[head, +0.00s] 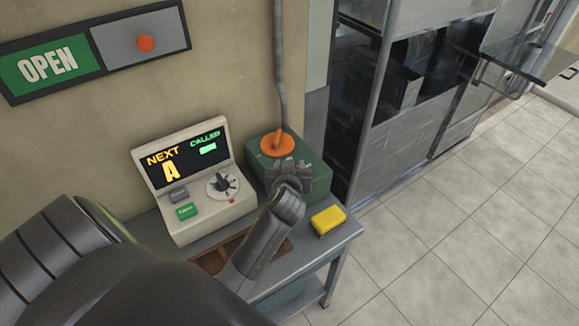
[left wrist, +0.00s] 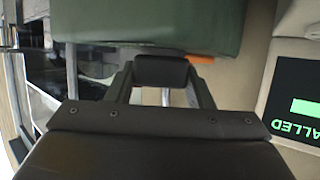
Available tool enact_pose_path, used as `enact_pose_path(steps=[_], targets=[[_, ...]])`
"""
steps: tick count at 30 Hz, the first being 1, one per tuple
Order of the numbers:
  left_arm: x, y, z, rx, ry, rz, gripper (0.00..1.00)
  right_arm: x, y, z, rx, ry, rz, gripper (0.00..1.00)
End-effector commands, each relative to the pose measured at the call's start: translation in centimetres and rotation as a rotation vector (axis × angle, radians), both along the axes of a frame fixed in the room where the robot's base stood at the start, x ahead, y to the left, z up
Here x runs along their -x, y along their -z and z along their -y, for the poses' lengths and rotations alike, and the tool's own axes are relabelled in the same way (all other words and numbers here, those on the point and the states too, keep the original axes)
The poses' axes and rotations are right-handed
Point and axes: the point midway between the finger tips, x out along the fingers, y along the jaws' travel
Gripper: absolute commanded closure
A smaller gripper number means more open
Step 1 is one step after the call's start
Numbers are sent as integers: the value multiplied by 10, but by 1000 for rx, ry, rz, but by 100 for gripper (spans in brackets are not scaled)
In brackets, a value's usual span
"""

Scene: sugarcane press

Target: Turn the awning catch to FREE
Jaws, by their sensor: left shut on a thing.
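The orange knob (head: 277,143), which I take for the awning catch, is a round disc with a raised grip on top of a green box (head: 315,172). Its lettering is too small to read. My left gripper (head: 286,166) is at the front of the knob, over the box. In the left wrist view the dark finger end (left wrist: 161,71) is close to the green box (left wrist: 160,25), and a sliver of orange (left wrist: 202,60) shows beside it. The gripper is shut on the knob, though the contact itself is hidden. My right gripper is out of view.
A yellow block (head: 328,220) lies at the right of the grey table (head: 340,240). An OPEN sign (head: 48,65) hangs on the wall. Tiled floor at right is clear.

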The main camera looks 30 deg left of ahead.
Motion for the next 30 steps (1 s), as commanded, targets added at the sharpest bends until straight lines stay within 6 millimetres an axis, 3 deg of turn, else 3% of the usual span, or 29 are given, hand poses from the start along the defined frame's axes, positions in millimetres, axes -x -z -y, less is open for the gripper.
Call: enact_pose_path(steps=[15, 30], targets=[[-1, 4, 1, 1, -447, 1, 76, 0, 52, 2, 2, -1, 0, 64], [0, 1, 0, -1, -635, -3, 76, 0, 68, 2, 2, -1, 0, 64]])
